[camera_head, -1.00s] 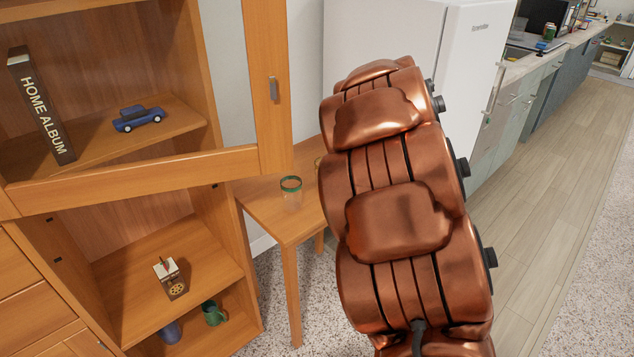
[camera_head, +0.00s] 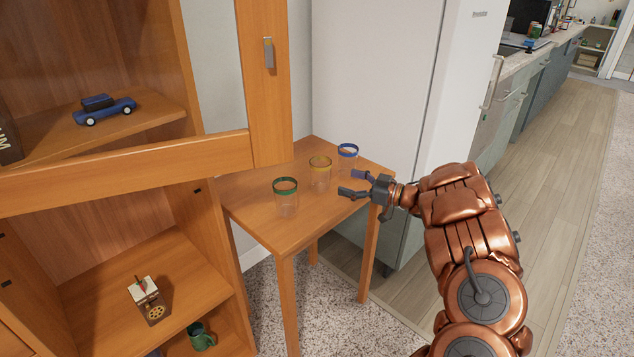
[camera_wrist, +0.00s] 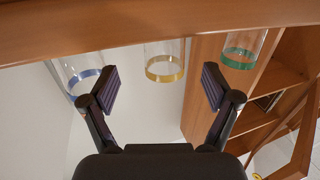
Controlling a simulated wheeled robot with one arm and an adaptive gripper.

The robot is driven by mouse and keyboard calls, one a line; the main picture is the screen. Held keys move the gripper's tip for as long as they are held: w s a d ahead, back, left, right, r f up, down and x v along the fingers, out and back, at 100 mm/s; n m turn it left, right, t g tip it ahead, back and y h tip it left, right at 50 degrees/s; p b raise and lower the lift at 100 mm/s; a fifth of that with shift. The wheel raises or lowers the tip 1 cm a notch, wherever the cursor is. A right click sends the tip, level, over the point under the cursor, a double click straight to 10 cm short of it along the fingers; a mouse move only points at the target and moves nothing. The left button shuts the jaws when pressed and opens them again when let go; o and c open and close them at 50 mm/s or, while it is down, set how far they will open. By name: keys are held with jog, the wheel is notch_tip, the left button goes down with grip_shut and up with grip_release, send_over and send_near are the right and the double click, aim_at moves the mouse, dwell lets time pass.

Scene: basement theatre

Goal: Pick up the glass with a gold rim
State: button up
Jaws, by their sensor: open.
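The glass with a gold rim (camera_head: 320,176) stands upright on the small wooden table (camera_head: 252,206), in the middle of a row of three clear glasses. My gripper (camera_head: 358,184) is open and empty, just right of the gold-rimmed glass at the table's right edge, apart from it. In the wrist view the gold-rimmed glass (camera_wrist: 165,66) shows ahead, between the fingertips of my gripper (camera_wrist: 160,88) but beyond them. The blue-rimmed glass (camera_wrist: 84,74) is on the left there and the green-rimmed glass (camera_wrist: 240,52) on the right.
In the head view the green-rimmed glass (camera_head: 286,198) stands nearer and left, the blue-rimmed glass (camera_head: 347,157) farther and right. An open cabinet door (camera_head: 130,170) hangs left of the table. A white refrigerator (camera_head: 372,80) stands behind it.

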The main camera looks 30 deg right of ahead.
aim_at(329, 179)
jog(key=shift+s+a+f, duration=0.15)
jog(key=shift+a, duration=0.15)
jog(key=shift+w+a+y, duration=0.2)
jog(key=shift+a+y, duration=0.05)
jog(key=shift+y, duration=0.05)
jog(key=shift+d+x, duration=0.15)
jog(key=shift+x, duration=1.7)
jog(key=shift+d+x, duration=0.15)
jog(key=shift+x, duration=1.65)
jog(key=shift+w+f, duration=0.15)
jog(key=shift+f, duration=0.05)
jog(key=c, duration=1.4)
jog(key=shift+o, duration=0.2)
